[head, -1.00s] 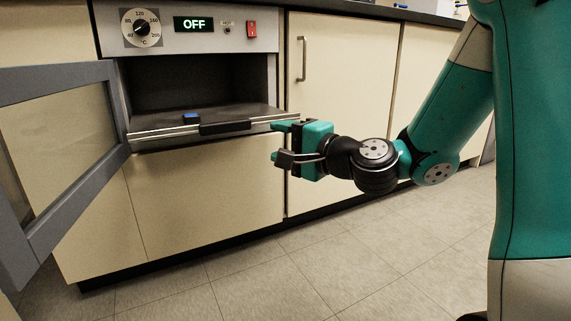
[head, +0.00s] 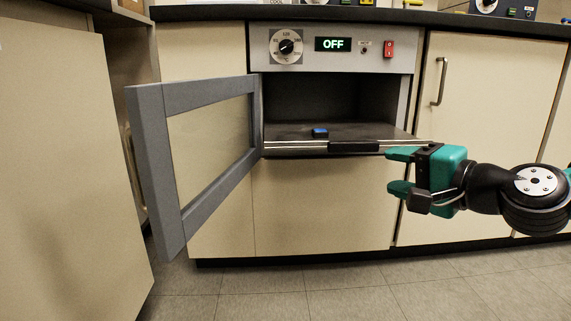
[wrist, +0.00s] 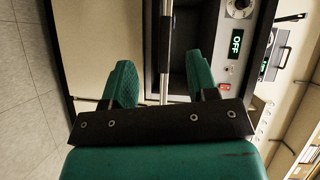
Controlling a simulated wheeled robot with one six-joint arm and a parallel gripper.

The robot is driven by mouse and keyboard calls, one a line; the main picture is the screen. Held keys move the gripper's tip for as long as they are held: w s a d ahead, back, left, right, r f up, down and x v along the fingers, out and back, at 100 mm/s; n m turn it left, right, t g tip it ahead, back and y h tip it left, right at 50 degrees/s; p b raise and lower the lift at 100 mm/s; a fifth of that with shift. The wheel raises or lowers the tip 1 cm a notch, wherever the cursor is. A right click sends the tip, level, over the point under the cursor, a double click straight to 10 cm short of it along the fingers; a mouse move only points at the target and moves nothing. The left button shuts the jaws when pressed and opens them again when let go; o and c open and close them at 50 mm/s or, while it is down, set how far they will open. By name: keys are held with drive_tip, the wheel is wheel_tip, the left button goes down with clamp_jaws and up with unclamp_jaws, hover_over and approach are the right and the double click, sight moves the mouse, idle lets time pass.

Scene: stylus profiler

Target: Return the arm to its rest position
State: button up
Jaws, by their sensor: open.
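My gripper (head: 398,171) is open and empty in the head view, to the right of the oven mouth and just in front of the right end of the pulled-out shelf. Its two teal fingers point left, one above the other. In the wrist view my gripper (wrist: 158,85) shows both fingers apart, with the shelf's rail (wrist: 166,50) beyond them. My arm reaches in from the right edge of the head view.
The oven door (head: 160,170) stands open at the left. A small blue item (head: 320,132) lies on the shelf (head: 290,131), which has a dark handle (head: 353,147). The display (head: 333,44) reads OFF. Cupboard doors (head: 480,130) stand behind my gripper. The floor (head: 350,300) in front is clear.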

drive_tip(key=s+a+r+n+g+y+p, duration=0.1)
drive_tip(key=s+a+r+n+g+p, duration=0.5)
drive_tip(key=a+n+p, duration=0.1)
drive_tip(key=s+r+n+g+h+p, duration=0.3)
drive_tip(key=s+r+n+g+p, duration=0.15)
drive_tip(key=s+p, duration=0.3)
drive_tip(key=s+r+n+g+h+p, duration=0.25)
drive_tip(key=s+r+n+p, duration=0.2)
drive_tip(key=s+p, duration=0.3)
wheel_tip(320, 180, up, 36)
drive_tip(key=g+p, duration=0.1)
drive_tip(key=p, duration=3.4)
drive_tip(key=shift+s+r+n+p, duration=0.25)
drive_tip(key=shift+s+n+p, duration=0.15)
drive_tip(key=shift+s, duration=0.05)
